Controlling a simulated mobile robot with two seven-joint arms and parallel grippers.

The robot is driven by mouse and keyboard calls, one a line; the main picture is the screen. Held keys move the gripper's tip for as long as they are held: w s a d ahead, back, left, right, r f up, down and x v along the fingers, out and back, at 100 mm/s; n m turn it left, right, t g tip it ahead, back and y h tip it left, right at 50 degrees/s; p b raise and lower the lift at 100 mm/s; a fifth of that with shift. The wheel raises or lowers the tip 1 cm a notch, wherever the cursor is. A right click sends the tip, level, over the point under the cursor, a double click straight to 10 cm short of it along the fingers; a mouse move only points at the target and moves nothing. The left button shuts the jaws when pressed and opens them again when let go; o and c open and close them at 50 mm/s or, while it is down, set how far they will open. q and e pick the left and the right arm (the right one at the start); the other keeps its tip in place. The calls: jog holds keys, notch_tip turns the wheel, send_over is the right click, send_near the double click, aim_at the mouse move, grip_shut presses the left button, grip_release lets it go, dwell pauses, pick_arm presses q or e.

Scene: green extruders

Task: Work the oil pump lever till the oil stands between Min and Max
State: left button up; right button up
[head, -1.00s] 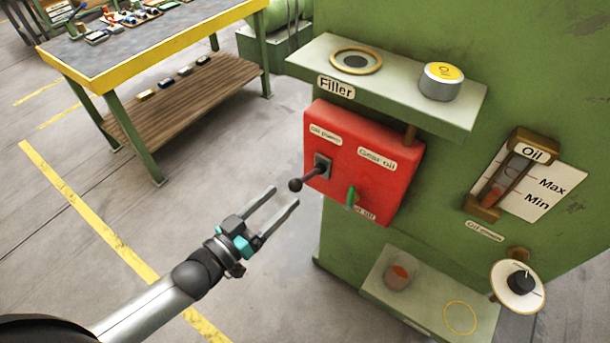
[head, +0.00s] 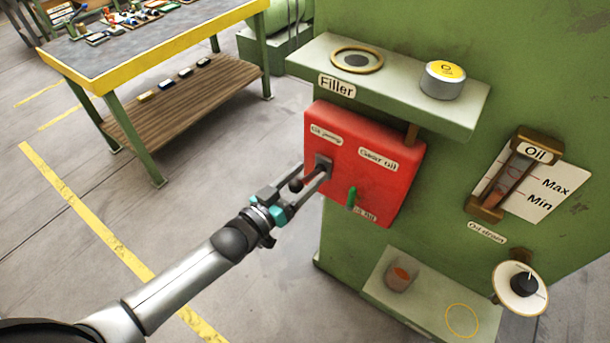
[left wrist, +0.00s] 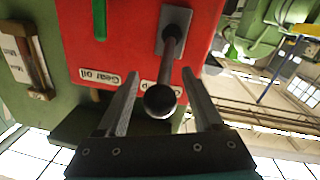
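The oil pump lever (head: 312,178), a dark rod with a round black ball end, sticks out of a red box (head: 375,150) on the green machine. My left gripper (head: 316,178) is open, its fingers on either side of the lever. In the left wrist view the lever's ball (left wrist: 160,101) sits between the two spread fingers (left wrist: 161,73), with gaps on both sides. The oil gauge (head: 508,178) has a slanted tube with reddish oil beside a card marked Max and Min; the exact level is too small to tell. My right gripper is not in view.
A green handle (head: 351,197) hangs on the box close to the lever. A shelf (head: 400,90) above holds a filler ring and a tin (head: 442,80). Below are a cup (head: 400,276) on a ledge and a round dial (head: 520,287). A workbench (head: 150,35) stands at left.

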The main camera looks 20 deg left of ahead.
pick_arm(q)
grip_shut()
dwell(0.3)
dwell(1.0)
